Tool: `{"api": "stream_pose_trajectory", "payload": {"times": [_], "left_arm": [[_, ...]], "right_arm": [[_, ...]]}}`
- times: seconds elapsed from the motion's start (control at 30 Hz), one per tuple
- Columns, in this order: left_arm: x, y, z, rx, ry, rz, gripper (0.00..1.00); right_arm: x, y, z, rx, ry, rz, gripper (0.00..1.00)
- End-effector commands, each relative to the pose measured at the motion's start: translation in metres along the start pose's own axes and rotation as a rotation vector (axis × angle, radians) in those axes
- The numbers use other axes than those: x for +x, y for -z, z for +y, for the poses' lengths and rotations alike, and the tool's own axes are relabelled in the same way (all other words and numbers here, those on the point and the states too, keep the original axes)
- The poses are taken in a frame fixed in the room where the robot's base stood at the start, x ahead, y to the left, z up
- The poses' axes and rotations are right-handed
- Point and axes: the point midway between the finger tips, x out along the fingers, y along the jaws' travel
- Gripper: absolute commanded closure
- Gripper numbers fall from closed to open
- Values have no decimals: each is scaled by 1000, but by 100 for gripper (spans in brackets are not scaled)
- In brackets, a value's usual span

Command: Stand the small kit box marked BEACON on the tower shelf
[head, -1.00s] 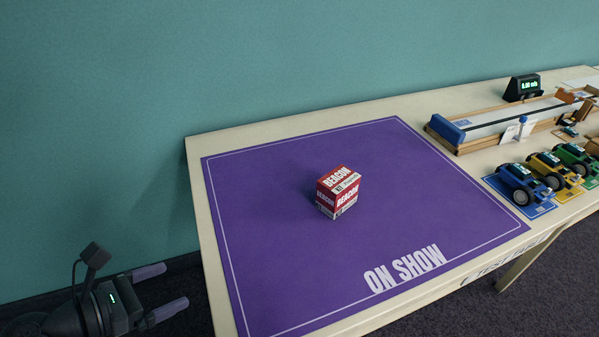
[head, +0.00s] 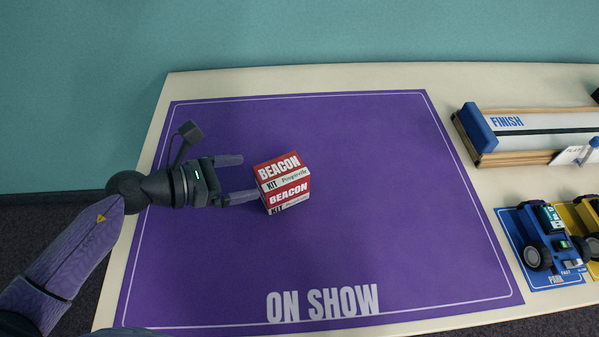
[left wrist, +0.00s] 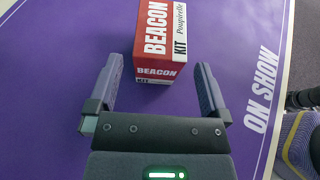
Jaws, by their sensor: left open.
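The small red and white kit box marked BEACON (head: 283,184) stands on the purple ON SHOW mat (head: 390,200). My left gripper (head: 249,178) is open and empty just to the left of the box, its two fingers pointing at it. In the left wrist view the box (left wrist: 160,42) lies ahead of the fingertips (left wrist: 160,68), roughly between their lines, and I see no finger touching it. No tower shelf shows in these views. My right gripper is not clearly in view.
A wooden track with a blue FINISH end block (head: 478,127) lies at the back right. A blue toy car (head: 541,238) and a yellow one (head: 588,213) stand on coloured cards at the right edge. The mat around the box is clear.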

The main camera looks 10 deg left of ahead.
Motion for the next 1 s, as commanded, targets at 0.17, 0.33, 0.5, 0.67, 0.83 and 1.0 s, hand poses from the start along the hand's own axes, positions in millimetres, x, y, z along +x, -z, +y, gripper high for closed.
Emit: {"api": "stream_pose_trajectory", "payload": {"times": [0.17, 0.33, 0.5, 0.67, 0.83, 1.0], "left_arm": [[30, 2, 0, 0, -1, -4, 0], [65, 8, -2, -2, 1, -4, 0], [81, 6, -2, 0, 0, -1, 0], [81, 6, -2, 0, 0, 0, 0], [81, 6, -2, 0, 0, 0, 34], [80, 6, -2, 0, 0, 0, 70]], "right_arm": [[7, -1, -1, 1, 1, -6, 0], [18, -3, -2, 2, 1, -18, 0], [19, -4, -2, 3, 1, -21, 0], [18, -3, -1, 3, 1, -21, 0], [18, -3, -1, 3, 1, -20, 0], [18, -3, -1, 3, 1, -20, 0]]}}
